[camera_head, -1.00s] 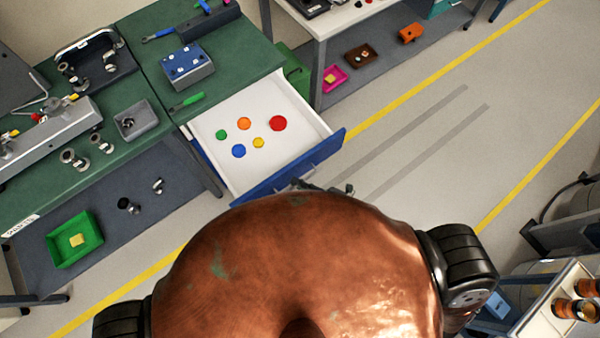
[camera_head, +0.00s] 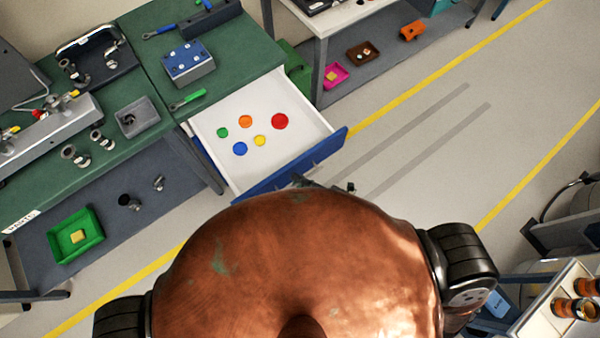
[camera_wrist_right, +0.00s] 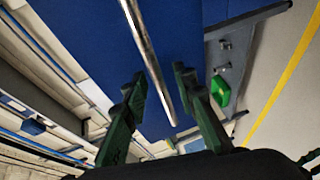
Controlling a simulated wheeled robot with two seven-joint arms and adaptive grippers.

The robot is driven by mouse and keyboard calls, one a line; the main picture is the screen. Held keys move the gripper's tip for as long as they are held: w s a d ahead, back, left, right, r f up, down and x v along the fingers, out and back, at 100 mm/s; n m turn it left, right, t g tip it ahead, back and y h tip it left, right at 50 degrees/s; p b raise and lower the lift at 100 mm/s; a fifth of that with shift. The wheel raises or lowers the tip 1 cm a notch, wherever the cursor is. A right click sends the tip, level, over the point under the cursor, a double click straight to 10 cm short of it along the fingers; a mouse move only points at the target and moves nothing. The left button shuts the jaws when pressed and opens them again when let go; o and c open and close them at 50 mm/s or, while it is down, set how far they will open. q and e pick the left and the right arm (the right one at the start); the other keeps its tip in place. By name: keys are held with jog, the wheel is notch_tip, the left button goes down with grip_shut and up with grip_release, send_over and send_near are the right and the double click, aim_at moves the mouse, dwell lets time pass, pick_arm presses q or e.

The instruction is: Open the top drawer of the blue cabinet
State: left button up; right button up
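The top drawer (camera_head: 215,165) of the blue cabinet stands pulled out from under the green bench top in the head view. Its white inside holds several coloured discs. Its blue front (camera_head: 290,168) faces my body. My right gripper (camera_head: 325,184) is just outside that front, mostly hidden behind my copper-coloured body. In the right wrist view, its two dark green fingers (camera_wrist_right: 160,75) are apart. The long metal handle bar (camera_wrist_right: 147,45) of the blue front runs between them, with a visible gap on each side. My left gripper is not in view.
A green bench top (camera_head: 140,65) carries a blue-topped box (camera_head: 188,65), a green-handled tool (camera_head: 187,100) and a grey tray (camera_head: 137,118). A shelf below holds a green bin (camera_head: 75,236). Open floor with yellow lines (camera_head: 430,90) lies right of the drawer.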

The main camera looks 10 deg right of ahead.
jog(key=v, duration=1.2)
jog(key=d+f+m+g+h, duration=0.1)
jog(key=d+f+m+h, duration=0.55)
jog(key=f, duration=0.75)
jog(key=d+f+m+h, duration=0.3)
jog(key=d+f+m, duration=0.4)
jog(key=d+f, duration=0.45)
jog(key=s+d+f+m+g+h, duration=0.1)
jog(key=s+f+m+g, duration=0.15)
jog(key=f, duration=0.35)
jog(key=s+f+m+g+h, duration=0.1)
jog(key=s+f+m, duration=0.1)
jog(key=s+f, duration=0.25)
jog(key=s+a+f+m+g, duration=0.1)
jog(key=s+f+m+g, duration=0.2)
jog(key=s+f, duration=0.3)
jog(key=s+a+f+m+g, duration=0.1)
jog(key=s+f+m+g, duration=0.2)
jog(key=s, duration=0.9)
notch_tip(320, 180, down, 3)
jog(key=shift+s+f+m, duration=0.15)
jog(key=shift+s+m, duration=0.25)
jog(key=shift+m, duration=0.1)
